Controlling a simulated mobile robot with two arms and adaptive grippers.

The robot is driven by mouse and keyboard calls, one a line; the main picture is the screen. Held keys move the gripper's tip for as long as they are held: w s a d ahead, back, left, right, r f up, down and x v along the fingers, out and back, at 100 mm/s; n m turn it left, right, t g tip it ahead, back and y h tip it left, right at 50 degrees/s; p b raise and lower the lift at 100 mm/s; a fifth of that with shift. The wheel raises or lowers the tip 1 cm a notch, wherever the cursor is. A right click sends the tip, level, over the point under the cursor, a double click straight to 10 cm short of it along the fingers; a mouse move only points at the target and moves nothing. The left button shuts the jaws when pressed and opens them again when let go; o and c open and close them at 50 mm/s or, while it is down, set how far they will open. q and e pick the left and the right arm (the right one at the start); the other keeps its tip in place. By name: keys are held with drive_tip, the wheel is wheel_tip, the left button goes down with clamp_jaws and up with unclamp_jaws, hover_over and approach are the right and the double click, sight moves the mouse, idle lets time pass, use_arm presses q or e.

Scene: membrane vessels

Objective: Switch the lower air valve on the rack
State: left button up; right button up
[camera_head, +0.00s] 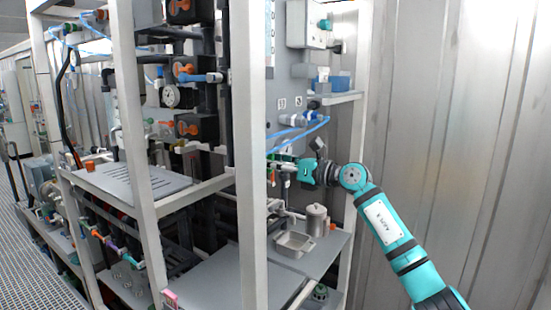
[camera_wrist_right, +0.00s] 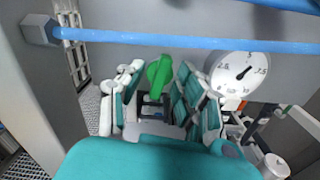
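A green valve handle (camera_wrist_right: 159,74) stands out in the right wrist view, in front of the grey rack panel (camera_wrist_right: 185,58). It appears between and beyond the fingertips of my right gripper (camera_wrist_right: 158,98). The two fingers are apart, one on each side of the handle. I cannot tell whether either finger touches it. In the head view my right gripper (camera_head: 279,172) reaches in from the right, inside the rack behind its white front post (camera_head: 252,190). The post and gripper largely hide the valve there. My left gripper is out of view.
A round pressure gauge (camera_wrist_right: 238,72) sits right of the handle, and a blue tube (camera_wrist_right: 190,40) crosses above. Below the gripper in the head view, a metal tray (camera_head: 294,244) and a lidded metal pot (camera_head: 317,220) stand on a shelf. A metal wall (camera_head: 450,110) is at right.

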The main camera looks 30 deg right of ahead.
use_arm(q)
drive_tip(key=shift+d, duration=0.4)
use_arm(e)
clamp_jaws()
use_arm(q)
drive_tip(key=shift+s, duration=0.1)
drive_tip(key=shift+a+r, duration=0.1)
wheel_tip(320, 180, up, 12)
drive_tip(key=p, duration=1.2)
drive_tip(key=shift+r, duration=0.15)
use_arm(e)
drive_tip(key=shift+d+f+m, duration=0.1)
drive_tip(key=shift+m, duration=3.9)
drive_tip(key=shift+d+f+m, duration=0.1)
drive_tip(key=shift+m, duration=3.9)
drive_tip(key=shift+a, duration=0.1)
